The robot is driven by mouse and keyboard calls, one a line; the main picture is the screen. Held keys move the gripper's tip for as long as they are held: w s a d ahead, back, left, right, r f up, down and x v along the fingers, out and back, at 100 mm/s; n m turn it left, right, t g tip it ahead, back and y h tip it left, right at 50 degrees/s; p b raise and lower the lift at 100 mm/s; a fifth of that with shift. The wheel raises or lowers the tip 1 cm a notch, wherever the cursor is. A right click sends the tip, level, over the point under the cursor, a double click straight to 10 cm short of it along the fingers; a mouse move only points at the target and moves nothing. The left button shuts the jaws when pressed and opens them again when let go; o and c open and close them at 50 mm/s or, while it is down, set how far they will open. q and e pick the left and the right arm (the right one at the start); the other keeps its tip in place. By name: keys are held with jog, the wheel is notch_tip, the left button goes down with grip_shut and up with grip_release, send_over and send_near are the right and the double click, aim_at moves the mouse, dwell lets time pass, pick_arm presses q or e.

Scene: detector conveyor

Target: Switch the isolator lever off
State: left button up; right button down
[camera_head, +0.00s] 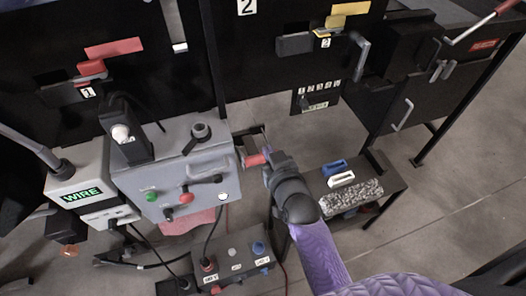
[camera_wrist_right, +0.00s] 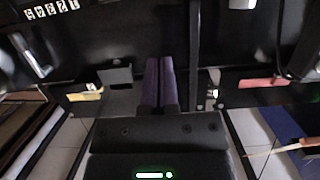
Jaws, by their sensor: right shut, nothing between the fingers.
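A lever with a red grip (camera_head: 254,160) sticks out at the right side of the grey control box (camera_head: 160,178); I take it to be the isolator lever. My right gripper (camera_head: 270,163) is just to the right of the red grip, very close to it; I cannot tell whether they touch. In the right wrist view its two purple fingers (camera_wrist_right: 160,72) are together, with nothing between them. The lever cannot be made out clearly in that view. My left gripper is not in view.
The box's front carries green and red buttons and black knobs. A WIRE box (camera_head: 80,193) stands at its left, and a cabled button box (camera_head: 235,262) below. A low bench (camera_head: 393,183) with small blocks stands at right. Black machine panels with handles close off the back.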

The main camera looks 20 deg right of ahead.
aim_at(262, 155)
jog(key=b+x, duration=0.1)
jog(key=x, duration=0.5)
jog(key=shift+f+b, duration=0.25)
jog(key=shift+b, duration=0.15)
jog(key=shift+s+f, duration=0.25)
jog(key=shift+f, duration=0.35)
jog(key=shift+s+f, duration=0.2)
jog(key=shift+f, duration=0.45)
jog(key=shift+s+f+b, duration=0.25)
jog(key=shift+f+b, duration=0.05)
jog(key=shift+f, duration=0.05)
